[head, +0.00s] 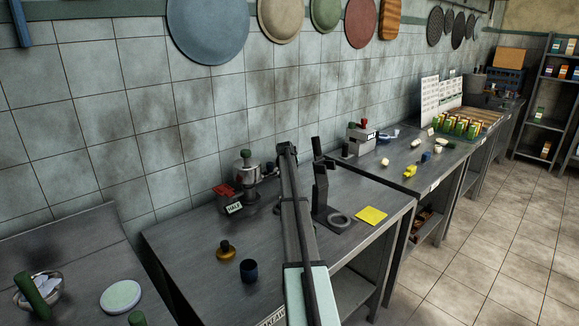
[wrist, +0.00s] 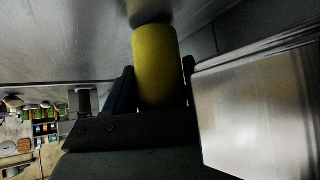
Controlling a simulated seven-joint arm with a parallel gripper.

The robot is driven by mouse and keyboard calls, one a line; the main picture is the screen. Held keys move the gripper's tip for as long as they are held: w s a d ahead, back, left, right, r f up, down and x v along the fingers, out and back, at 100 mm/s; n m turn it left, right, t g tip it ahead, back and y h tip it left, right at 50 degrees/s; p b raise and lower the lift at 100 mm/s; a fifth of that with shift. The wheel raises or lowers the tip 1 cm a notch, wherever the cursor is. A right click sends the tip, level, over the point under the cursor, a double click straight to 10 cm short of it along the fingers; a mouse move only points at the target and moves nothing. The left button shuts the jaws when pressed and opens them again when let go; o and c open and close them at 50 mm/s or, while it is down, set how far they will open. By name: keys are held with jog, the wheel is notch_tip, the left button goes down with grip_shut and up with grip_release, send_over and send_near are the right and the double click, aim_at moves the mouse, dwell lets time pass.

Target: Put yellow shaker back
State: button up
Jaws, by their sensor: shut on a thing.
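The yellow shaker (wrist: 155,62) shows in the wrist view as a plain yellow cylinder. My gripper (wrist: 156,88) is shut on it, with a dark finger on each side. The shaker's far end is close to a grey metal surface (wrist: 60,40); I cannot tell whether they touch. In the head view my arm reaches over the middle table, and I cannot make out the fingers or the held shaker there.
A bright metal block (wrist: 255,105) stands close beside my gripper in the wrist view. Green-and-yellow cans (head: 460,126) stand farther back.

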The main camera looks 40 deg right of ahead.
jog(key=shift+f, duration=0.3)
jog(key=o, duration=1.6)
jog(key=v, duration=1.3)
jog(key=shift+s+a+r, duration=0.15)
jog(key=shift+a+r, duration=0.1)
jog(key=shift+r, duration=0.05)
